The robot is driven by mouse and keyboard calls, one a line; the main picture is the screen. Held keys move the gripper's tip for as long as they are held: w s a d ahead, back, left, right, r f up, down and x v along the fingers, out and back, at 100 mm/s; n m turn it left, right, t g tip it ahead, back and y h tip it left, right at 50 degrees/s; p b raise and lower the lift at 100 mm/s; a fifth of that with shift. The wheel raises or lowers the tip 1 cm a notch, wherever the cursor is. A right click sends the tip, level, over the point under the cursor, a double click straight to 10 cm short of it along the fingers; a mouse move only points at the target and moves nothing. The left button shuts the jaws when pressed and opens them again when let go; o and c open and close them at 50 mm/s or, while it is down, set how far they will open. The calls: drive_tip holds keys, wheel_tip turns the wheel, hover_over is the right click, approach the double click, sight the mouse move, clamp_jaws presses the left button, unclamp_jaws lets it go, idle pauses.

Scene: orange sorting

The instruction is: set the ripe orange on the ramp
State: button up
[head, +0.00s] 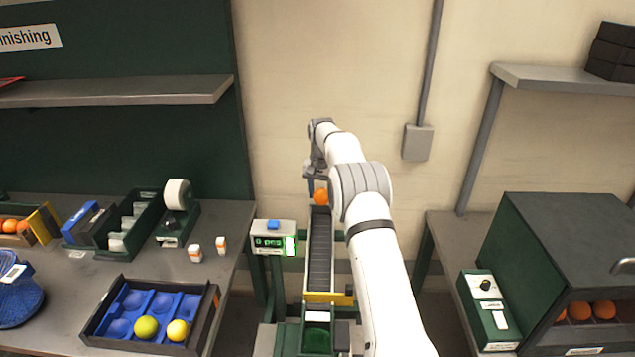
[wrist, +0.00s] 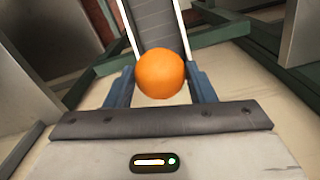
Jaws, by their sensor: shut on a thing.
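My gripper (wrist: 160,85) is shut on a ripe orange (wrist: 160,72), which sits between the two blue-grey fingers in the wrist view. In the head view the orange (head: 320,197) shows at the upper end of the ramp (head: 319,250), a dark narrow chute with pale side rails. In the wrist view the ramp (wrist: 157,22) runs away just beyond the orange. I cannot tell whether the orange touches the ramp surface.
A small display box (head: 273,238) stands left of the ramp. A blue tray (head: 150,312) with two yellow-green fruits is on the left bench. A dark green cabinet (head: 545,240) holding oranges (head: 592,310) and a switch box (head: 488,310) stand on the right.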

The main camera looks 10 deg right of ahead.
sight(322, 203)
drive_tip(key=shift+f+b, duration=1.9)
drive_tip(key=shift+f, duration=0.35)
drive_tip(key=shift+f+b, duration=0.45)
drive_tip(key=shift+f, duration=1.1)
drive_tip(key=o, duration=1.1)
drive_tip(key=shift+s, duration=0.1)
drive_tip(key=shift+c, duration=0.2)
drive_tip(key=shift+r+p, duration=3.3)
drive_tip(key=shift+r, duration=1.25)
